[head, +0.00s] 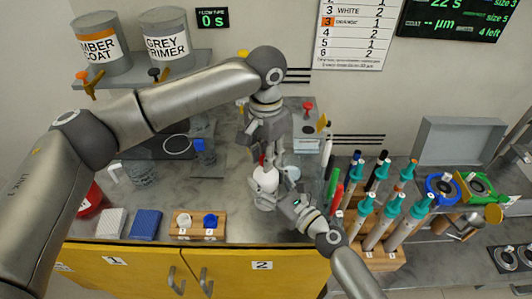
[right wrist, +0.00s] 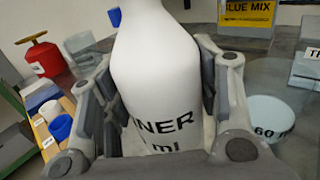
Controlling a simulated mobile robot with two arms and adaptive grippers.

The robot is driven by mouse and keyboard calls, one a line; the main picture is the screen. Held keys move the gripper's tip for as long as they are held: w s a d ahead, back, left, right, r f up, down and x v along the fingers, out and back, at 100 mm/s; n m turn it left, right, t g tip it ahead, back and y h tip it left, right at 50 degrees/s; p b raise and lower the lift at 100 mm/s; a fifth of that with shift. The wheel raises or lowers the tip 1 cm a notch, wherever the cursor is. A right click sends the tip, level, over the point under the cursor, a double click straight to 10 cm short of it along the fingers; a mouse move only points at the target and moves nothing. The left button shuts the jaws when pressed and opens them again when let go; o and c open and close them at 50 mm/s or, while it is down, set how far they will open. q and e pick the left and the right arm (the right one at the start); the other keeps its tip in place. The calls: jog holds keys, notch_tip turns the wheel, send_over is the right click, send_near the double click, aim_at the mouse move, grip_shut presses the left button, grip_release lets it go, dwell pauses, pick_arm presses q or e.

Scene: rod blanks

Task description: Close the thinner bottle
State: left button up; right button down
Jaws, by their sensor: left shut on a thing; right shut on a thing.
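The thinner bottle (head: 265,184) is white and stands upright over the worktop in the middle of the head view. My right gripper (head: 279,195) is shut around its body. In the right wrist view the bottle (right wrist: 160,85) fills the space between the fingers, with part of its label readable; its top is out of frame. My left gripper (head: 267,158) points down directly above the bottle's mouth, shut on a small red piece (head: 262,160), probably a cap. I cannot tell whether the red piece touches the bottle neck.
A wooden block (head: 182,235) holds a white and a blue cap at the front. A blue sponge-like block (head: 146,223) and a red can (head: 90,200) are to the left. A rack (head: 380,257) of teal-topped tubes stands right. A white cup (right wrist: 271,117) sits beside the bottle.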

pick_arm(q)
grip_shut()
jog(key=o, duration=1)
grip_release()
jog(key=shift+o, duration=0.2)
notch_tip(320, 180, up, 12)
